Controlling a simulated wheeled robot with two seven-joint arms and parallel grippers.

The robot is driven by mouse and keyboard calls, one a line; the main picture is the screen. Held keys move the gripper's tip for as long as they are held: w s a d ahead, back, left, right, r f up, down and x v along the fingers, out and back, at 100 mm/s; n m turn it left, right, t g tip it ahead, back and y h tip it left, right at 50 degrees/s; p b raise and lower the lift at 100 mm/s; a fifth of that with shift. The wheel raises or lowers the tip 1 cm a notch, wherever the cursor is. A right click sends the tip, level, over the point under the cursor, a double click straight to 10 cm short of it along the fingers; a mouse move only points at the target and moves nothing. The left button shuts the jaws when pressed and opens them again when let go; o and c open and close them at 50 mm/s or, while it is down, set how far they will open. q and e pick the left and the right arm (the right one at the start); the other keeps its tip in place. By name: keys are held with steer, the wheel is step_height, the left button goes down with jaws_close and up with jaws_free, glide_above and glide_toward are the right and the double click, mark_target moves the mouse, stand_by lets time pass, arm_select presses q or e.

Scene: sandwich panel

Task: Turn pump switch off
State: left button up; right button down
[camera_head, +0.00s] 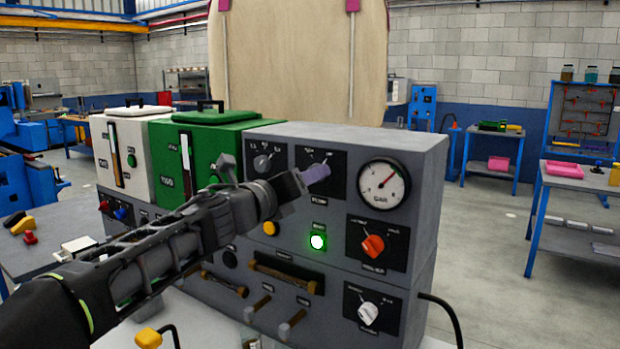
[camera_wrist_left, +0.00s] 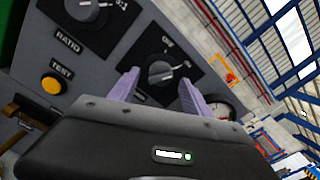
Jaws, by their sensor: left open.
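The pump switch (camera_wrist_left: 162,72) is a dark round knob on a black plate of the grey panel (camera_head: 400,146). In the left wrist view its pale pointer mark seems to face the label on the right, which looks like "ON". My left gripper (camera_head: 318,173) is open in front of the switch plate. In the left wrist view its two purple fingers (camera_wrist_left: 158,84) stand on either side of the knob; I cannot tell if they touch it. In the head view the fingers and wrist hide the knob. My right gripper is in neither view.
A pressure gauge (camera_head: 383,187) sits right of the switch. A green lamp (camera_head: 318,242) glows below it. An orange knob (camera_head: 373,246), a white knob (camera_head: 368,313) and a yellow test button (camera_wrist_left: 51,85) are near. Green (camera_head: 205,150) and white bins stand left.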

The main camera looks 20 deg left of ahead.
arm_select(q)
steer(key=shift+w+d, duration=0.1)
steer(key=shift+w, duration=0.7)
steer(key=shift+c, duration=0.6)
jaws_close()
